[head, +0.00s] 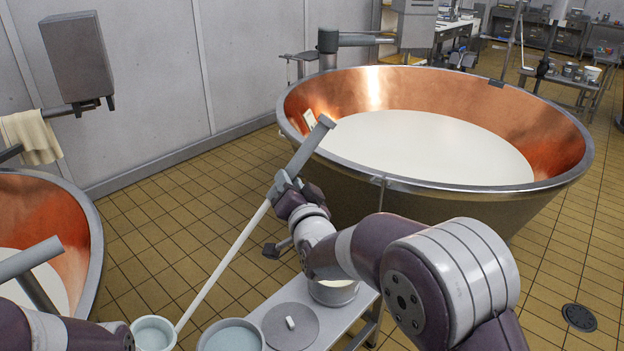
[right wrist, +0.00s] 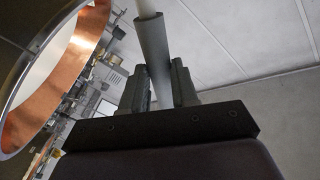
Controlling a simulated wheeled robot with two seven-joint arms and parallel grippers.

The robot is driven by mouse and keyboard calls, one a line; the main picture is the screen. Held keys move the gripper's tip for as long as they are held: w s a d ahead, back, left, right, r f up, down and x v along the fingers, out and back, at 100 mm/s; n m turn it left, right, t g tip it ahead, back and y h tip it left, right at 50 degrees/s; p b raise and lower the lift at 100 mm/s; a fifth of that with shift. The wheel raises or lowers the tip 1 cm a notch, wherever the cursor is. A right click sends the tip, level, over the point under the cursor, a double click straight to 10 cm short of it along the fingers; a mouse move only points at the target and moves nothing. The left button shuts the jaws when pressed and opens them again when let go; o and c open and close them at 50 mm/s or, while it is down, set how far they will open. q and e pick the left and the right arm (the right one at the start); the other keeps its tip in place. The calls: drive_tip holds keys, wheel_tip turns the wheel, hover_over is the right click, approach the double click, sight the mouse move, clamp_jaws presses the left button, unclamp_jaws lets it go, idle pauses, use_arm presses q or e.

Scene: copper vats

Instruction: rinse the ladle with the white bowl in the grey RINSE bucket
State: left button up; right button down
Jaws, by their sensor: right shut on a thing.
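My right gripper (head: 285,190) is shut on the grey grip of the ladle (head: 232,255). The ladle slants, its white shaft running down to the left. A pale round bowl (head: 153,333) shows at the shaft's lower end, cut close by the bottom edge. To its right is a grey bucket (head: 232,336) with bluish liquid, partly out of frame; no lettering is readable. The bowl looks beside this bucket, not in it. In the right wrist view the grey grip (right wrist: 153,60) stands between both fingers. Of my left arm only the wrist part shows, at bottom left.
A low bench (head: 372,300) carries a grey round lid (head: 290,326) and a pot (head: 333,292) partly behind my right arm. A large copper vat (head: 560,135) of white liquid stands behind; another vat (head: 92,225) is at left. Tiled floor between them is clear.

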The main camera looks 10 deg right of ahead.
drive_tip(key=a+r+n+p, duration=0.2)
drive_tip(key=a+r+p, duration=0.2)
drive_tip(key=r+p, duration=0.5)
drive_tip(key=s+a+r+n+p, duration=0.1)
drive_tip(key=a+r+n+p, duration=0.2)
drive_tip(key=r+p, duration=0.6)
drive_tip(key=shift+a+r+p, duration=0.2)
drive_tip(key=shift+a+p, duration=0.95)
drive_tip(key=shift+p, duration=0.05)
drive_tip(key=shift+s, duration=0.1)
